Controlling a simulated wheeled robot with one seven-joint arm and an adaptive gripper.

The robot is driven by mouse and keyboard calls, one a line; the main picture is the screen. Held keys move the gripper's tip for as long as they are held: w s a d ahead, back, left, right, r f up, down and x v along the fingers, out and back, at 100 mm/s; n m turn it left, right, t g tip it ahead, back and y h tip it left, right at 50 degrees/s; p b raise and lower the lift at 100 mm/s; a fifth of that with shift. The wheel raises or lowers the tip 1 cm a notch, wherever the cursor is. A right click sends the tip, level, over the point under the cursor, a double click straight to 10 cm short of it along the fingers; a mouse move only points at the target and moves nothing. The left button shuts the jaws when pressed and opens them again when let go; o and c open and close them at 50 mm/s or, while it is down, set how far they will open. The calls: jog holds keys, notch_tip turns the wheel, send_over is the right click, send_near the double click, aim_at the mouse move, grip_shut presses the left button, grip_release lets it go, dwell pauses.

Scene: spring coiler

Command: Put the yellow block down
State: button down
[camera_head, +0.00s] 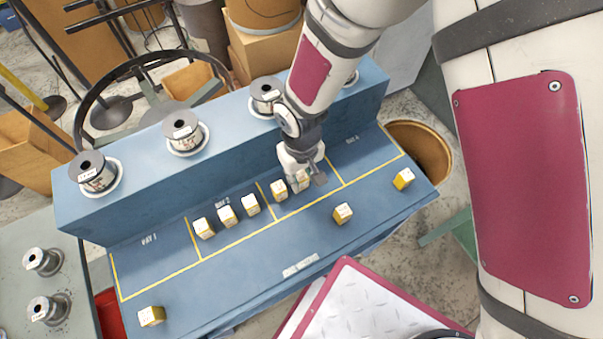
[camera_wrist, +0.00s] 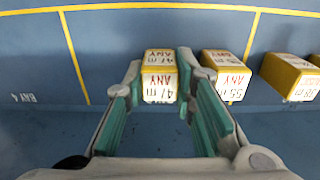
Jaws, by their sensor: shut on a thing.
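My gripper (camera_head: 303,178) is shut on a yellow block with white printed faces; it shows in the wrist view (camera_wrist: 159,76) between the green-padded fingers, its label reading 47 m ANY. In the head view the held block (camera_head: 299,182) is partly hidden by the fingers. It is upright in bay 3, beside the yellow divider line (camera_wrist: 73,53) next to bay 4. It is low over the blue bench (camera_head: 250,262); I cannot tell whether it touches. A similar block (camera_head: 279,189) stands close beside it, apart from it, and also shows in the wrist view (camera_wrist: 228,75).
Three blocks (camera_head: 227,216) stand in bay 2. Loose blocks sit at the front: one (camera_head: 343,213) in the middle, one (camera_head: 403,178) at right, one (camera_head: 151,316) at far left. Spools (camera_head: 184,133) stand on the raised back ledge (camera_head: 140,176). Bays 1 and 4 look empty.

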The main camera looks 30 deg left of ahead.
aim_at(301, 176)
jog(key=c, duration=1.6)
grip_release()
notch_tip(301, 176, up, 12)
jog(key=shift+r+b, duration=0.15)
jog(key=shift+b, duration=0.3)
jog(key=w+d+r+m+t, duration=0.1)
jog(key=w+d+r+m, duration=0.3)
jog(key=d+r, duration=0.5)
jog(key=w+d+r+m+t, duration=0.2)
jog(key=w+d+r, duration=0.3)
jog(key=d+r, duration=0.45)
jog(key=s+d+r+m, duration=0.2)
jog(key=s+d, duration=0.1)
jog(key=d, duration=0.3)
jog(key=s+d+r+m+t, duration=0.1)
jog(key=s+d+r+m, duration=0.1)
jog(key=d, duration=0.5)
jog(key=s+d+r+m+t, duration=0.1)
jog(key=s+d+r+m, duration=0.1)
jog(key=s+d, duration=0.2)
jog(key=d, duration=0.3)
jog(key=shift+s+d+m, duration=0.2)
jog(key=shift+s+m, duration=0.1)
